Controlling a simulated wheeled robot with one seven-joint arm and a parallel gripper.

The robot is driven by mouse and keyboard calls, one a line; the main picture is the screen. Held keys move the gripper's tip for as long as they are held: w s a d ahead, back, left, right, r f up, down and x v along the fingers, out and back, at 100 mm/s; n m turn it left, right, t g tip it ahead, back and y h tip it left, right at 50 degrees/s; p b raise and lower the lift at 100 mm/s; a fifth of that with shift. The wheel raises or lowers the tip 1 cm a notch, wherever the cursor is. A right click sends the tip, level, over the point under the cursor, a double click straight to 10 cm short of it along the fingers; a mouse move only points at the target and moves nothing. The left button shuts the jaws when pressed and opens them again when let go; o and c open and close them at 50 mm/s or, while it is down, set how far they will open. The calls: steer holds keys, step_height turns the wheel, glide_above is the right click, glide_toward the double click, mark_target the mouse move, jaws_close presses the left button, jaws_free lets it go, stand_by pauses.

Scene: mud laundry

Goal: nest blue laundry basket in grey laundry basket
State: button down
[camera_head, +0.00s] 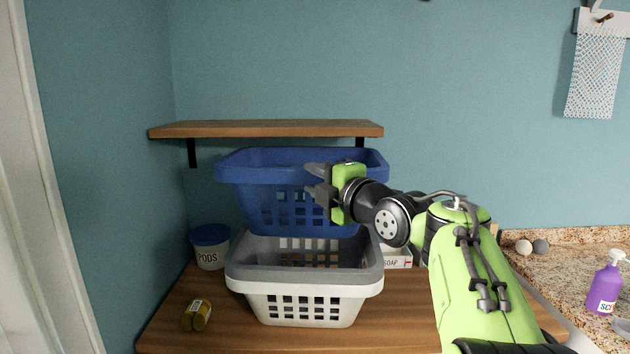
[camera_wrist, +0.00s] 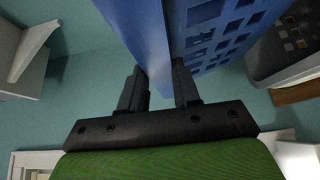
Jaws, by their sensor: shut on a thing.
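The blue laundry basket (camera_head: 275,198) is upright, held in the air above and slightly behind the grey laundry basket (camera_head: 304,283). My gripper (camera_head: 317,182) is shut on the blue basket at its right part in the head view. In the wrist view the fingers (camera_wrist: 160,88) stand on either side of the blue basket's wall (camera_wrist: 205,45). The grey basket has a grey rim and whitish slotted walls and stands upright on the wooden counter. It also shows in the wrist view (camera_wrist: 272,62). In the head view the blue basket's bottom overlaps the grey basket's back rim; I cannot tell whether they touch.
A wooden shelf (camera_head: 265,129) hangs on the wall close above the blue basket. A pods tub (camera_head: 210,247) stands left of the grey basket, a soap box (camera_head: 397,258) right behind it. A yellowish jar (camera_head: 197,315) lies at the front left of the wooden counter (camera_head: 400,320).

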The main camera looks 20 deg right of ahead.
steer(key=shift+s+f, duration=0.3)
steer(key=shift+f, duration=0.05)
step_height(320, 180, down, 12)
steer(key=b, duration=0.8)
steer(key=shift+f+b, duration=0.2)
steer(key=shift+b, duration=0.2)
jaws_free()
steer(key=shift+s, duration=0.1)
stand_by(0.4)
